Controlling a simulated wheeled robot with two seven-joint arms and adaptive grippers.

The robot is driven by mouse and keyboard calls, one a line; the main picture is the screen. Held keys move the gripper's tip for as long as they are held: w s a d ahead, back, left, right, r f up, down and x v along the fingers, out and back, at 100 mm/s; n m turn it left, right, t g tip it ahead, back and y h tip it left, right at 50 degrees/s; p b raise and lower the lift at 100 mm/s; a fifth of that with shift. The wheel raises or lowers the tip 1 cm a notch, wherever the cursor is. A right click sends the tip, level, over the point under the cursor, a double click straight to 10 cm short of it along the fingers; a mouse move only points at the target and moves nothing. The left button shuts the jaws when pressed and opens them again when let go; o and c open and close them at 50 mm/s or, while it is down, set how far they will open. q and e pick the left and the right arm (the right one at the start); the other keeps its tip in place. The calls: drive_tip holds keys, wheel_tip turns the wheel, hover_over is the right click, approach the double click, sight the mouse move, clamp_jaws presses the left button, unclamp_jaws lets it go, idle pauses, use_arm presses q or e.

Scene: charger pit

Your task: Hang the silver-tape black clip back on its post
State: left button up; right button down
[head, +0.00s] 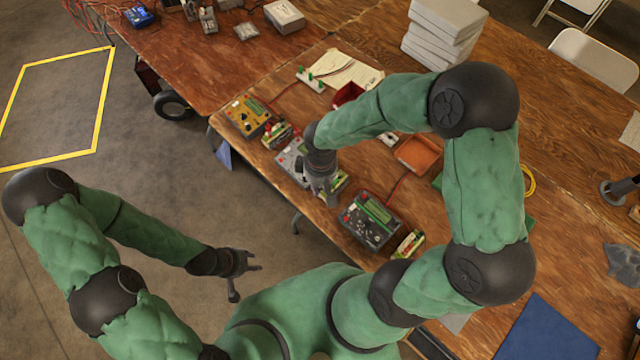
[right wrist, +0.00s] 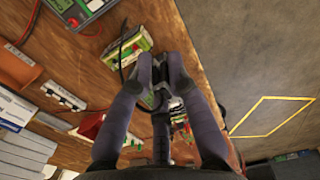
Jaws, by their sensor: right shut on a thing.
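My right gripper (head: 328,196) is over the front edge of the wooden table, beside the middle grey charger (head: 291,158). In the right wrist view its two fingers (right wrist: 162,72) are closed together on a small dark thing, which looks like the black clip. The fingers hide most of it, and I cannot make out silver tape. A green-and-white battery (head: 338,183) lies just beside the gripper; it also shows in the right wrist view (right wrist: 128,50), with a black lead near it. The posts are too small to tell. My left gripper (head: 246,264) is open and empty, away from the table.
A yellow charger (head: 246,115) and a dark charger (head: 369,220) stand along the table edge, with batteries (head: 408,243) beside them. An orange tray (head: 418,155) and a stack of white boxes (head: 444,30) are further back.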

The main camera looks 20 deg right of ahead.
drive_tip(key=w+d, duration=0.4)
drive_tip(key=w, duration=0.4)
drive_tip(key=w+d, duration=0.4)
drive_tip(key=w, duration=0.3)
drive_tip(key=shift+w+d+f+b, duration=0.15)
drive_tip(key=shift+f+b, duration=0.55)
drive_tip(key=shift+f, duration=0.45)
drive_tip(key=shift+w+d+f+b, duration=0.1)
drive_tip(key=shift+f+b, duration=0.6)
drive_tip(key=shift+f, duration=0.4)
drive_tip(key=shift+f, duration=0.1)
drive_tip(key=c, duration=2)
unclamp_jaws()
drive_tip(key=shift+f+b, duration=2.4)
drive_tip(key=shift+f, duration=1)
drive_tip(key=shift+f, duration=0.2)
drive_tip(key=o, duration=0.9)
